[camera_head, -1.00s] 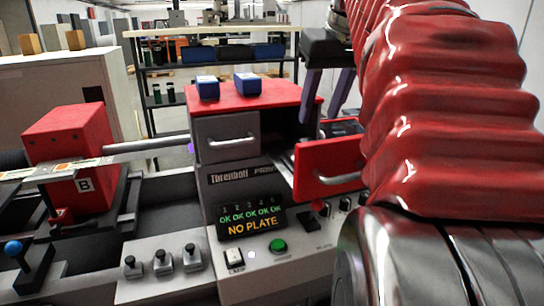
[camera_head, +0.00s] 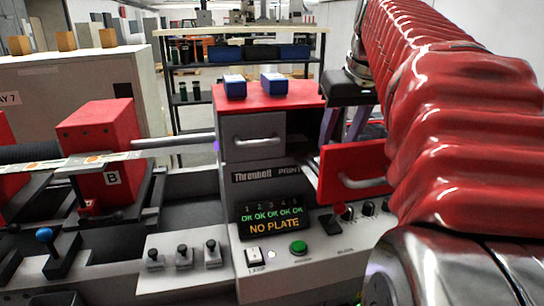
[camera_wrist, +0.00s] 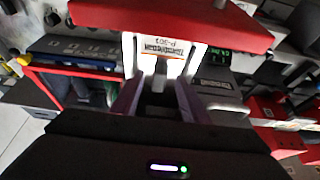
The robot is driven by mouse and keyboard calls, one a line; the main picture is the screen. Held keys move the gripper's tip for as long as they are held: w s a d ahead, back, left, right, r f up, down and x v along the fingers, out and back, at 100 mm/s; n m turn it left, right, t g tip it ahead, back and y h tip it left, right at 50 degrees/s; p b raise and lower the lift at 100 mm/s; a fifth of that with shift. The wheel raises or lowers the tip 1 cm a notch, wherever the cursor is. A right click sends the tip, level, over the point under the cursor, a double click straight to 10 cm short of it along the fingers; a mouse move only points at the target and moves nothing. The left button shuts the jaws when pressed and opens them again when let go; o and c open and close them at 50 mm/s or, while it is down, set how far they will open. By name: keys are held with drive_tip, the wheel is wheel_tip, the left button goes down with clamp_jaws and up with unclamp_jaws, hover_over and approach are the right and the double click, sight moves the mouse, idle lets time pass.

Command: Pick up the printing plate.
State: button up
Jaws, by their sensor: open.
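The printing plate (camera_wrist: 168,47) appears to be the white piece with dark lettering reading "P-303" in the wrist view, just behind the red drawer front. My gripper (camera_wrist: 157,88) is open, its two purple fingers apart at the near side of that plate; I cannot tell whether they touch it. In the head view my gripper (camera_head: 343,122) points down behind the pulled-out red drawer (camera_head: 352,160), whose front hides the fingertips. The plate is hidden in the head view.
The printer's display (camera_head: 272,217) reads "NO PLATE". Two blue boxes (camera_head: 235,86) (camera_head: 273,84) stand on its red top. A red block marked B (camera_head: 103,150) stands at the left. My arm covers the right side.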

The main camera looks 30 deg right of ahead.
drive_tip(key=shift+x, duration=0.95)
drive_tip(key=shift+c, duration=0.2)
clamp_jaws()
